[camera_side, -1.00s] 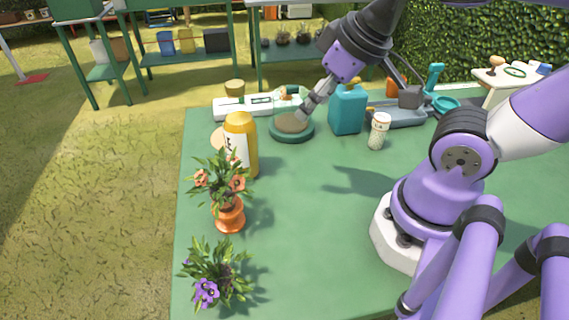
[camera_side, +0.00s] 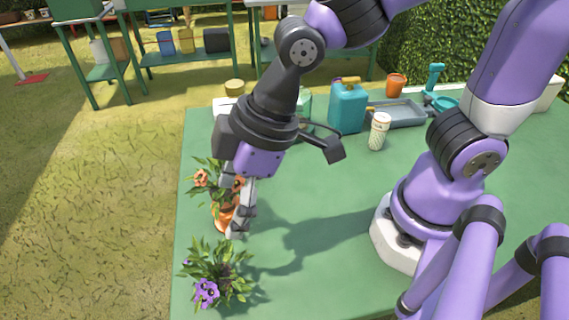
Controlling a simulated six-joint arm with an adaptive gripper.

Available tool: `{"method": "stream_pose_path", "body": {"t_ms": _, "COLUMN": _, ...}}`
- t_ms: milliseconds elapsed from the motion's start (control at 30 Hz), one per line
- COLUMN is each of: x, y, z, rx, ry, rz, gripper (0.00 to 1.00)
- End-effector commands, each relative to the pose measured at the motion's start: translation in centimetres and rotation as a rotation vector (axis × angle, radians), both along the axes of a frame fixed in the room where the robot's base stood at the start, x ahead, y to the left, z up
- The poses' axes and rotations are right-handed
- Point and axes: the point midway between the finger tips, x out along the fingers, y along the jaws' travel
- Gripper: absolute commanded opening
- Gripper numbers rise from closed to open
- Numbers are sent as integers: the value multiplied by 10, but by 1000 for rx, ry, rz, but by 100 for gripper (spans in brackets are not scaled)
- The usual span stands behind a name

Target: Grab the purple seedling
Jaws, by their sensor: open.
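The purple seedling (camera_side: 208,291) stands near the front left edge of the green table, with green leaves and purple blooms. Its pot is hidden under the leaves. My gripper (camera_side: 233,222) is open and points down, just behind and above the purple seedling in the picture. It appears empty. It overlaps the orange-flowered seedling (camera_side: 202,177) in its orange pot, hiding much of it. I cannot tell whether the fingers touch that plant.
A teal canister (camera_side: 347,107), a white patterned shaker (camera_side: 379,131), a grey tray (camera_side: 401,113) and an orange pot (camera_side: 396,85) stand at the back. The green table (camera_side: 320,240) is clear in the middle. The yellow bottle is hidden behind my gripper.

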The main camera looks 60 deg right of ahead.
Motion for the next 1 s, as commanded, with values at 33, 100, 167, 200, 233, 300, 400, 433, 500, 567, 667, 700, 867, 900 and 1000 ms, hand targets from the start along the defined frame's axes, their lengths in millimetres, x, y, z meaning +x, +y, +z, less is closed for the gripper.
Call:
{"method": "stream_pose_path", "body": {"t_ms": 33, "x": -7, "y": 15, "z": -7, "rx": -6, "ry": 10, "rz": 61, "gripper": 85}}
{"method": "stream_pose_path", "body": {"t_ms": 100, "x": -12, "y": 27, "z": -14, "rx": -8, "ry": 13, "rz": 114, "gripper": 85}}
{"method": "stream_pose_path", "body": {"t_ms": 167, "x": -13, "y": 33, "z": -21, "rx": -9, "ry": 15, "rz": 134, "gripper": 85}}
{"method": "stream_pose_path", "body": {"t_ms": 200, "x": -12, "y": 36, "z": -26, "rx": -9, "ry": 17, "rz": 138, "gripper": 85}}
{"method": "stream_pose_path", "body": {"t_ms": 233, "x": -12, "y": 37, "z": -31, "rx": -11, "ry": 18, "rz": 137, "gripper": 85}}
{"method": "stream_pose_path", "body": {"t_ms": 300, "x": -9, "y": 40, "z": -42, "rx": -10, "ry": 17, "rz": 135, "gripper": 85}}
{"method": "stream_pose_path", "body": {"t_ms": 400, "x": -6, "y": 45, "z": -54, "rx": -8, "ry": 16, "rz": 134, "gripper": 85}}
{"method": "stream_pose_path", "body": {"t_ms": 433, "x": -5, "y": 46, "z": -57, "rx": -8, "ry": 16, "rz": 134, "gripper": 85}}
{"method": "stream_pose_path", "body": {"t_ms": 500, "x": -4, "y": 47, "z": -61, "rx": -6, "ry": 14, "rz": 133, "gripper": 85}}
{"method": "stream_pose_path", "body": {"t_ms": 567, "x": -4, "y": 48, "z": -65, "rx": -8, "ry": 15, "rz": 133, "gripper": 85}}
{"method": "stream_pose_path", "body": {"t_ms": 667, "x": -5, "y": 52, "z": -78, "rx": -9, "ry": 16, "rz": 133, "gripper": 85}}
{"method": "stream_pose_path", "body": {"t_ms": 700, "x": -6, "y": 54, "z": -84, "rx": -10, "ry": 17, "rz": 133, "gripper": 85}}
{"method": "stream_pose_path", "body": {"t_ms": 867, "x": -3, "y": 61, "z": -105, "rx": -8, "ry": 16, "rz": 132, "gripper": 85}}
{"method": "stream_pose_path", "body": {"t_ms": 900, "x": -2, "y": 62, "z": -108, "rx": -8, "ry": 15, "rz": 131, "gripper": 85}}
{"method": "stream_pose_path", "body": {"t_ms": 1000, "x": -1, "y": 64, "z": -112, "rx": -6, "ry": 14, "rz": 131, "gripper": 85}}
